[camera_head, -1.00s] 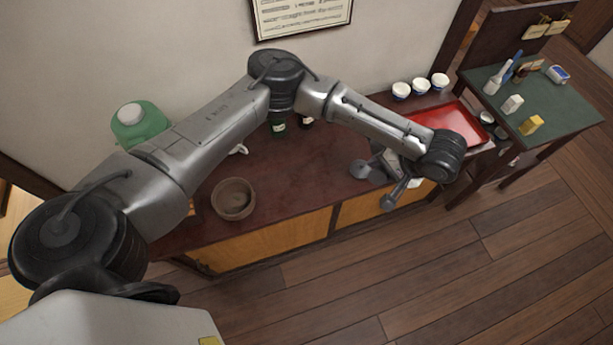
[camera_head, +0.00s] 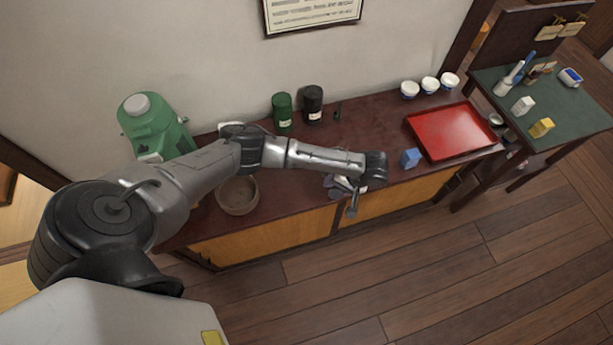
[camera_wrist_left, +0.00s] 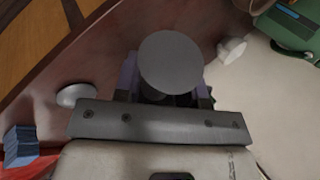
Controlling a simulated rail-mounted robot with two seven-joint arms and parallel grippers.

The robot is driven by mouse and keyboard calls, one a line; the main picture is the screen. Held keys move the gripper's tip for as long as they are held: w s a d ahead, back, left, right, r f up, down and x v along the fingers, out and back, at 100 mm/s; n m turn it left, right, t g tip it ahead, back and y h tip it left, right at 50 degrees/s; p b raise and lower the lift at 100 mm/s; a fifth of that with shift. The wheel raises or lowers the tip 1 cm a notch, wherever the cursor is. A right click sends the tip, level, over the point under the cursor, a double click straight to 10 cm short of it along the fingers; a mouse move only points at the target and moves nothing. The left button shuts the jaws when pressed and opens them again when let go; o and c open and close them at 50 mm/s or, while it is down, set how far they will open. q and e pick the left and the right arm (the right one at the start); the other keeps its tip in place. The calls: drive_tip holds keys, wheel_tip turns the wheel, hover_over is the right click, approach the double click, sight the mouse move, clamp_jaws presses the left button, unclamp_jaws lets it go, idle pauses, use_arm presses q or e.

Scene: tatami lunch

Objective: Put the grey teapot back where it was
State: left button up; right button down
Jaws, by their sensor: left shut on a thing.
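My left gripper (camera_head: 346,190) is over the front part of the dark red counter (camera_head: 300,150), between the brown bowl and the blue box. In the left wrist view, a round grey end (camera_wrist_left: 170,62) lies between its fingers. I take this to be part of the grey teapot, which the gripper is shut on. The rest of the pot is mostly hidden behind the gripper, and its tilt and height above the counter cannot be told. A pale rounded piece (camera_wrist_left: 77,94) shows beside the gripper; I cannot tell whether it belongs to the pot. My right gripper is not in view.
A red tray (camera_head: 450,133) lies at right, with a blue box (camera_head: 410,158) beside it and white cups (camera_head: 430,84) behind. Green (camera_head: 282,112) and black (camera_head: 312,104) canisters stand at the back. A brown bowl (camera_head: 237,195) and green dispenser (camera_head: 153,128) are at left.

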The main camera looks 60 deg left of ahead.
use_arm(q)
drive_tip(key=s+a+f, duration=0.1)
drive_tip(key=a+f, duration=0.1)
drive_tip(key=a, duration=0.1)
drive_tip(key=s+a+f+b, duration=0.1)
drive_tip(key=s+a+f, duration=0.1)
drive_tip(key=a, duration=0.1)
drive_tip(key=s+a+f, duration=0.1)
drive_tip(key=a+f, duration=0.1)
drive_tip(key=a, duration=0.1)
drive_tip(key=shift+s+a+f, duration=0.15)
drive_tip(key=shift+s+a, duration=0.1)
drive_tip(key=shift+a, duration=0.1)
drive_tip(key=shift+f+b, duration=0.75)
drive_tip(key=shift+f, duration=1.25)
drive_tip(key=shift+f, duration=0.1)
drive_tip(key=o, duration=1.1)
